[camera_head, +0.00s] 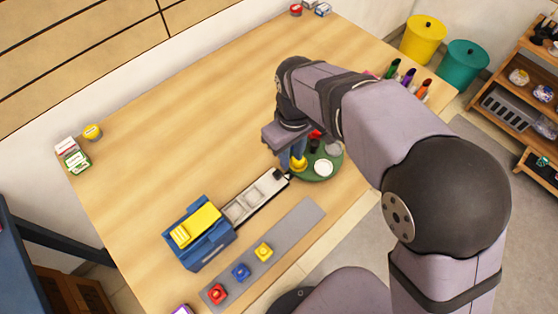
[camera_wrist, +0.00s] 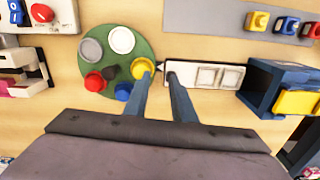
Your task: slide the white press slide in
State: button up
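The white press slide (camera_head: 255,197) sticks out of the blue press (camera_head: 200,247) with a yellow top, toward the green round plate. It has a dark end near the plate and shallow square recesses. In the wrist view, the slide (camera_wrist: 206,76) lies just right of my gripper (camera_wrist: 160,73). The left fingertip overlaps a yellow piece on the plate. In the head view, my arm partly hides the fingers.
The green plate (camera_wrist: 122,48) carries several coloured round pieces beside the slide's outer end. A grey strip (camera_head: 291,229) with red, blue and yellow buttons lies along the front of the slide.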

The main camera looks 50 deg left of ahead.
aim_at(277, 173)
jog(key=s, duration=0.1)
jog(key=a, duration=0.1)
jog(key=s+a+n, duration=0.1)
jog(key=shift+s+a+r, duration=0.1)
jog(key=shift+s+r, duration=0.15)
jog(key=shift+s, duration=0.05)
jog(key=shift+f+p, duration=0.9)
jog(key=shift+f, duration=2.8)
jog(key=shift+c, duration=0.5)
grip_shut()
